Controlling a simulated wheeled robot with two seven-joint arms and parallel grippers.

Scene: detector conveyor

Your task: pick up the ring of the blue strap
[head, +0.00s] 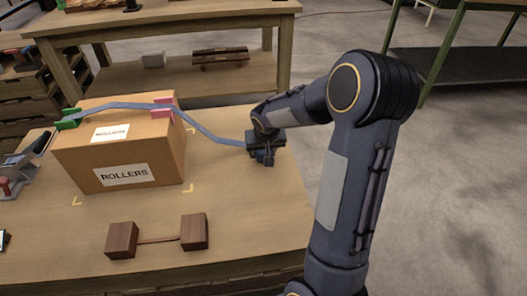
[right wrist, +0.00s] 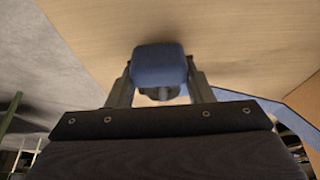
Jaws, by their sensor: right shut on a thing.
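The blue strap (head: 207,133) lies across the top of a cardboard box marked ROLLERS (head: 125,165) and runs down to the right toward my right gripper. My right gripper (head: 264,157) is low over the right part of the table, beyond the box's right side. In the right wrist view, my right gripper (right wrist: 160,85) has a blue piece (right wrist: 158,62) between its fingers, the end of the strap by its colour. The ring's shape cannot be made out. The strap also shows at the right of that view (right wrist: 290,105). My left gripper is not in view.
A green clip (head: 68,119) and a pink clip (head: 163,107) sit at the box's top edges with the strap over them. A wooden block piece with a bar (head: 157,236) lies in front of the box. Yellow corner marks surround the box. A second table (head: 175,15) stands behind.

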